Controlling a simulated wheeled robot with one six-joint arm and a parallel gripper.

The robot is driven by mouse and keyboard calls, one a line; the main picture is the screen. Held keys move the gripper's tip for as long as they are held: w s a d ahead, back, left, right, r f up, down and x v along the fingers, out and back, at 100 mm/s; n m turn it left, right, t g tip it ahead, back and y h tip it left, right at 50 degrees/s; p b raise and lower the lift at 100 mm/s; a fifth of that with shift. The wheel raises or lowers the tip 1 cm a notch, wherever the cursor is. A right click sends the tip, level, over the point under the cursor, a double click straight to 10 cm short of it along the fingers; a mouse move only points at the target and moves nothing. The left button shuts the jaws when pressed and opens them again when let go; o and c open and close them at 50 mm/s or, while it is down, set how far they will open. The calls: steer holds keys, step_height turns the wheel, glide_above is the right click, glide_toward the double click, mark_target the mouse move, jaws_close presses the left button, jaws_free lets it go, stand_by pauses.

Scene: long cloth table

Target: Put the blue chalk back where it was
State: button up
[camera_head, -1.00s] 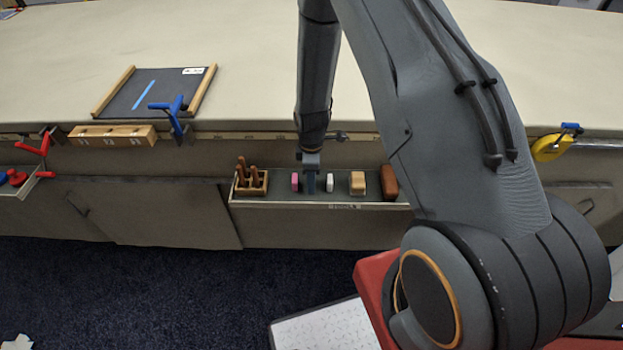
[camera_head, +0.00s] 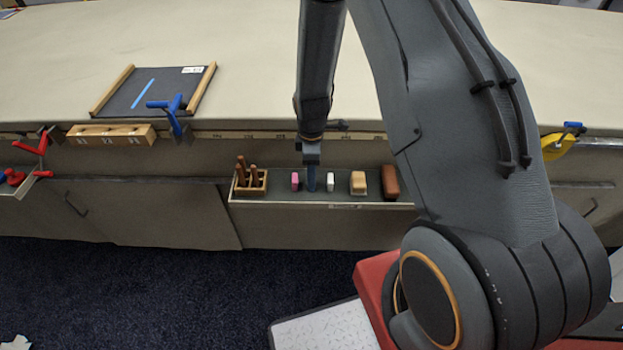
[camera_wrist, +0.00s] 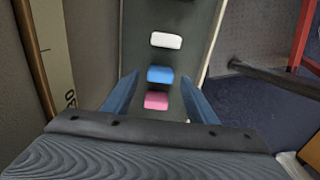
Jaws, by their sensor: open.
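The blue chalk (camera_wrist: 160,75) lies in the shelf tray (camera_wrist: 140,28), between the pink chalk (camera_wrist: 156,100) and the white chalk (camera_wrist: 166,40). In the head view the pink chalk (camera_head: 295,181) and white chalk (camera_head: 330,183) show on either side of my gripper (camera_head: 311,188), which hides the blue chalk there. My gripper (camera_wrist: 160,80) is open, with one blue finger on each side of the blue chalk's row and gaps visible. I cannot tell how high the fingertips are above the chalk.
The same tray (camera_head: 280,205) holds a wooden block with brown sticks (camera_head: 252,182), a tan block (camera_head: 358,184) and a brown block (camera_head: 390,182). A dark board (camera_head: 172,90) with a blue stroke lies on the table, near a blue clamp (camera_head: 172,106).

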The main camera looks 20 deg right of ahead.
step_height(320, 180, up, 8)
steer(key=r+b, duration=0.1)
steer(key=b, duration=0.1)
steer(key=s+r+m+t, duration=0.1)
steer(key=s+r+m, duration=1.3)
steer(key=s, duration=0.3)
steer(key=shift+s+r, duration=0.2)
steer(key=shift+r, duration=0.25)
steer(key=shift+d, duration=0.1)
